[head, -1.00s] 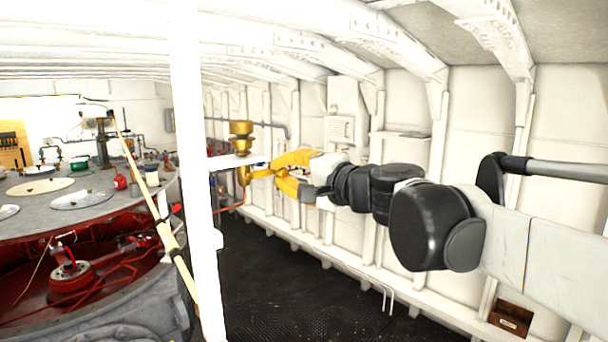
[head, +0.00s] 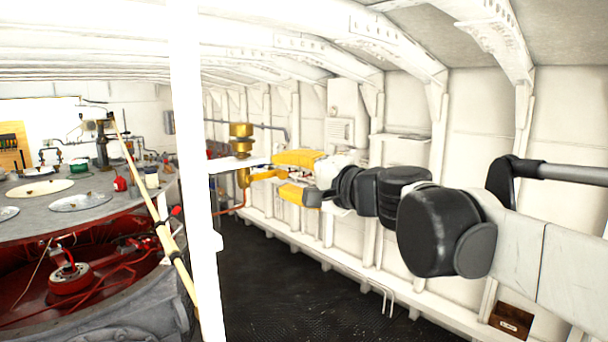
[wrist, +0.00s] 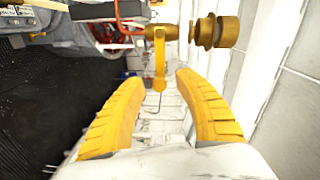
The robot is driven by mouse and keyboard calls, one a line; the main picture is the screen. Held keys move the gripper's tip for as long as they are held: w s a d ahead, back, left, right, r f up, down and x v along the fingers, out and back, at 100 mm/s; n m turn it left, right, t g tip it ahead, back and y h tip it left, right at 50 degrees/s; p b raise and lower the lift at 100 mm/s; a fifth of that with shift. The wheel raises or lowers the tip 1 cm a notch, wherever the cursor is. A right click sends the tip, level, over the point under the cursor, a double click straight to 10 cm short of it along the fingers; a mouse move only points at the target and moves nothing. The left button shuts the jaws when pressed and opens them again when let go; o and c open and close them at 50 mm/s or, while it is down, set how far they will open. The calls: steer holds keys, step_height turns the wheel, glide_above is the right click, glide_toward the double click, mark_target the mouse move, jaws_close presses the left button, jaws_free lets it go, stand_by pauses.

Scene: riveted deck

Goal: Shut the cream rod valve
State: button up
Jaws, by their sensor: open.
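A brass-yellow valve (head: 243,176) sits under a brass cup-shaped fitting (head: 241,138) beside the white post. Its yellow lever (head: 268,175) points right, towards my gripper. The wrist view shows the valve body (wrist: 160,32), the cup fitting (wrist: 217,32) and the lever (wrist: 160,70) reaching towards me. No part of this valve looks clearly cream. My gripper (head: 279,175) is open, with yellow fingers above and below the lever's end. In the wrist view the lever's end lies between the fingertips of my gripper (wrist: 160,78), with gaps visible on both sides.
A white post (head: 190,150) stands left of the valve. A long cream rod (head: 150,190) slants beside the round grey-topped red machine (head: 80,275). The ribbed white wall (head: 405,250) runs along the right. The dark floor (head: 275,285) below is clear.

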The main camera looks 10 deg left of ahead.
steer(key=v, duration=1.1)
steer(key=shift+s, duration=0.2)
steer(key=s+d+f+n+g+h+b, duration=0.1)
steer(key=s+d+f+n+h+b, duration=0.2)
steer(key=f+b, duration=1.05)
steer(key=s+d+f+g+h+b, duration=0.1)
steer(key=s+d+f+h+b, duration=0.3)
steer(key=f, duration=1.8)
steer(key=s+d+f+n+g+h+b, duration=0.15)
steer(key=s+d+f+b, duration=0.35)
steer(key=f+b, duration=0.95)
steer(key=s+d+f+n+h+b, duration=0.1)
steer(key=d+f, duration=0.3)
steer(key=f, duration=0.6)
steer(key=s+d+f+h+b, duration=0.3)
steer(key=s+d+f+b, duration=0.1)
steer(key=f, duration=0.6)
steer(key=shift+d+n+h, duration=0.35)
steer(key=shift+d, duration=0.4)
